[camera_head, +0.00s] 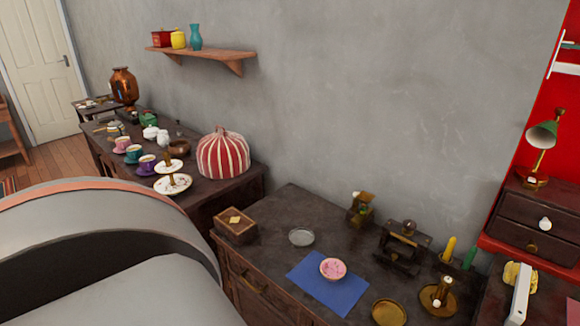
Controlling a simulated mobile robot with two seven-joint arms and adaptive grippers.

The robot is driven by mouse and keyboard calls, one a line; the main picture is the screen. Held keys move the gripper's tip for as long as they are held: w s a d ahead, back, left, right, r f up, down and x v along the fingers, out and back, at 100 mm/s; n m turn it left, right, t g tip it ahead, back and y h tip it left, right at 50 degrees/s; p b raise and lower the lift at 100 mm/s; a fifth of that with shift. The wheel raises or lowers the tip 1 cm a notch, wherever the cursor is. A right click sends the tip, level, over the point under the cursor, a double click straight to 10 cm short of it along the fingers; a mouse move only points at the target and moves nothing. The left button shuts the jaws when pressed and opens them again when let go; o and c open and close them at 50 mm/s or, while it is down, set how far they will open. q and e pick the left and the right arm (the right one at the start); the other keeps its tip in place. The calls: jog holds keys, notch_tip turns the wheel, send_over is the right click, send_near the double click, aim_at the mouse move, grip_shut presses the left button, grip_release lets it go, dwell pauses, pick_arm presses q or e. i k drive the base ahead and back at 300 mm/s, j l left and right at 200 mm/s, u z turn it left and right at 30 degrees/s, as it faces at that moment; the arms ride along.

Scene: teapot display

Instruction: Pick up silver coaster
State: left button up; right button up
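The silver coaster (301,237) is a small round grey disc with a raised rim. It lies flat on the dark cabinet top (285,210), between a small wooden box and the blue cloth. Nothing covers it and nothing touches it. Neither of my grippers shows in the head view.
A wooden box (235,223) stands left of the coaster. A blue cloth (318,288) with a pink bowl (333,268) lies in front. A brass dish (388,312), candle holder (438,298) and black-framed device (403,247) stand to the right. Bare top lies behind the coaster.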

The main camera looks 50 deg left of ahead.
aim_at(301, 237)
jog(key=u, duration=1.55)
jog(key=i+j, duration=0.2)
jog(key=j, duration=0.2)
jog(key=i+j, duration=0.15)
jog(key=j, duration=0.2)
jog(key=i+j, duration=0.2)
jog(key=j, duration=0.2)
jog(key=i+j, duration=0.15)
jog(key=j, duration=0.25)
